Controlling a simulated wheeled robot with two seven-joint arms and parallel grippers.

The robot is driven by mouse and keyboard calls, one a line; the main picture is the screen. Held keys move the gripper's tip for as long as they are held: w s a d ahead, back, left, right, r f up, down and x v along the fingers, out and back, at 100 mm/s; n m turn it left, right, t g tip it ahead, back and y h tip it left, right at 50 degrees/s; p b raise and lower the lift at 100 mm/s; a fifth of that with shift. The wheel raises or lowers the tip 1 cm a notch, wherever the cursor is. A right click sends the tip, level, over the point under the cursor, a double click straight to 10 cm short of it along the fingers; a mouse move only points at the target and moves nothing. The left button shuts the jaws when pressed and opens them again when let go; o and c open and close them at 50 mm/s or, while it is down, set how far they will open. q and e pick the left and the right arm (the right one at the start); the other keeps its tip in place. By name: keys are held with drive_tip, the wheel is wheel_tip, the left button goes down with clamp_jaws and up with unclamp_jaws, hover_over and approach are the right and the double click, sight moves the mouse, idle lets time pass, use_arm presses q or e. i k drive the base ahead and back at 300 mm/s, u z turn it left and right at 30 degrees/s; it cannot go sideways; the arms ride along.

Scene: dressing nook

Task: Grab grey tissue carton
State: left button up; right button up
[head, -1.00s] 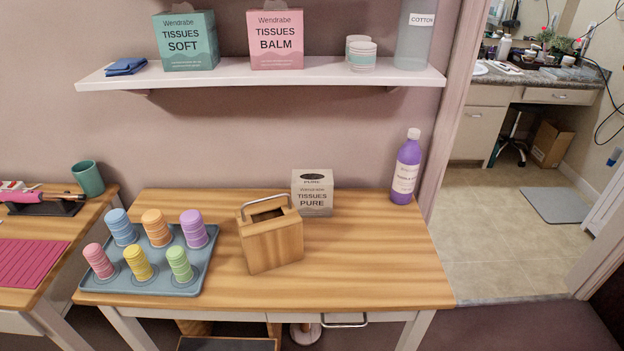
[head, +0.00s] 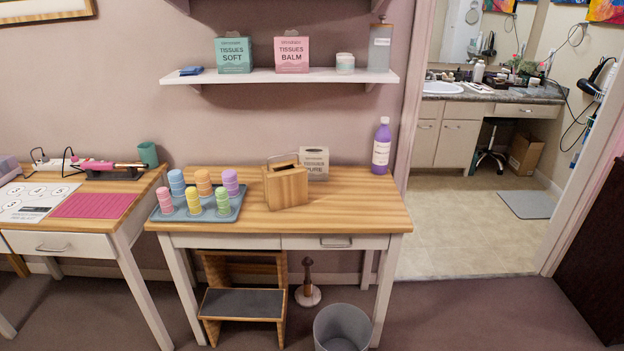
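The grey tissue carton (head: 316,163), marked "TISSUES PURE", stands upright on the wooden table (head: 353,208) near its back edge. A wooden box with a metal handle (head: 287,187) stands in front and to the left of it, hiding part of its left side and lower front. Neither of my grippers shows in the head view.
A tray (head: 234,208) with several coloured stacks is at the table's left. A purple bottle (head: 381,151) stands right of the carton. A shelf (head: 300,76) with teal and pink cartons hangs above. A step stool (head: 242,302) and a bin (head: 341,328) are below.

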sight(315, 159)
drive_tip(key=u, duration=0.65)
drive_tip(key=i, duration=0.65)
drive_tip(key=u, duration=0.5)
